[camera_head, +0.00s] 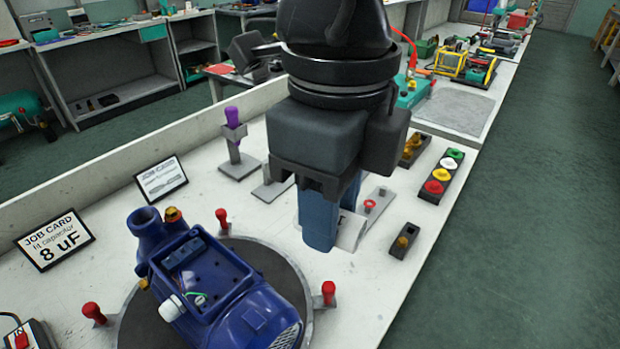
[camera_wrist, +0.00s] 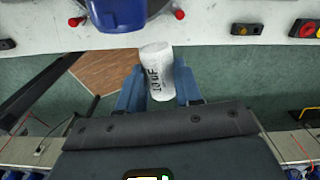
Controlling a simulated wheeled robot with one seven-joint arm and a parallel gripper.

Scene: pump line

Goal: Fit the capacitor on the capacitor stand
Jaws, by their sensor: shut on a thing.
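My gripper (camera_head: 334,222) is shut on a white cylindrical capacitor (camera_wrist: 158,72), one blue finger on each side. Its dark label seems to read 10 µF in the wrist view. In the head view the capacitor (camera_head: 350,231) is mostly hidden behind the fingers, above the bench to the right of the blue pump. The pump (camera_head: 255,300) has an open box on top; its blue body also shows at the top of the wrist view (camera_wrist: 115,12). A grey plate stand (camera_head: 272,189) is partly hidden behind my gripper. I cannot tell whether it is the capacitor stand.
Red-handled clamps (camera_head: 328,292) ring the pump's round plate. A job card (camera_head: 55,240) reads 8 uF. A holder with a purple-handled tool (camera_head: 235,130) stands behind. A button strip (camera_head: 440,175) and a small block (camera_head: 404,241) sit at right.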

